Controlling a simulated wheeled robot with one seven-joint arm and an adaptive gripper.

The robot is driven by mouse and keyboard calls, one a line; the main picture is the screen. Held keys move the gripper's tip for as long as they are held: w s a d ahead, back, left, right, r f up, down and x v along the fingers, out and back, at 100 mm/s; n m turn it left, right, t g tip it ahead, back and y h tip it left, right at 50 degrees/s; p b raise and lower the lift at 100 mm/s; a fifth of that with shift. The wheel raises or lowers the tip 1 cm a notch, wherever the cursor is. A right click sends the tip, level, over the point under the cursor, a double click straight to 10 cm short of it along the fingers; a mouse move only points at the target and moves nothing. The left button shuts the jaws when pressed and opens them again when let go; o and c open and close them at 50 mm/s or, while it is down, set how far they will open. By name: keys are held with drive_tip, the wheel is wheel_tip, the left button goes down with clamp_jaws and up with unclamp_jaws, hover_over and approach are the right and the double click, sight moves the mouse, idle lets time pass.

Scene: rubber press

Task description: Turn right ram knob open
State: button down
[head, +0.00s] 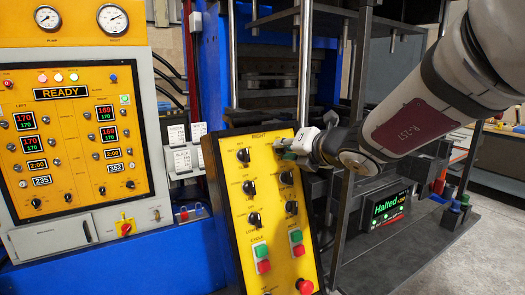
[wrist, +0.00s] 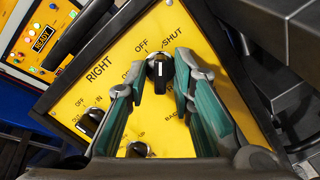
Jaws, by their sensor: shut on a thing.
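The right control panel (head: 270,190) is a tilted yellow plate labelled RIGHT, with two columns of black knobs. The knob's white mark points up, roughly toward the word OFF. The word SHUT is to its upper right, and the label to its left is partly hidden by a finger.
Another knob (head: 243,155) is left of my gripper. More knobs, green and red buttons (head: 263,258) and a red mushroom button (head: 305,286) are lower. The left cabinet (head: 75,135) reads READY. A small screen (head: 389,208) reads Halted. Dark press posts stand behind my arm.

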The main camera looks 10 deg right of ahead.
drive_tip(key=n+b, duration=0.3)
drive_tip(key=n, duration=0.1)
drive_tip(key=shift+w+d+f, duration=0.1)
drive_tip(key=shift+f, duration=0.05)
drive_tip(key=n+b, duration=0.3)
drive_tip(key=n, duration=0.2)
drive_tip(key=shift+y+b, duration=0.35)
drive_tip(key=shift+y, duration=0.05)
drive_tip(key=n+b, duration=0.3)
drive_tip(key=n, duration=0.2)
drive_tip(key=shift+n+b, duration=0.3)
drive_tip(key=shift+n, duration=0.1)
drive_tip(key=shift+n+g+y+b, duration=0.3)
drive_tip(key=shift+n+b, duration=0.6)
drive_tip(key=shift+n, duration=0.6)
drive_tip(key=shift+r, duration=0.2)
drive_tip(key=c, duration=1.7)
unclamp_jaws()
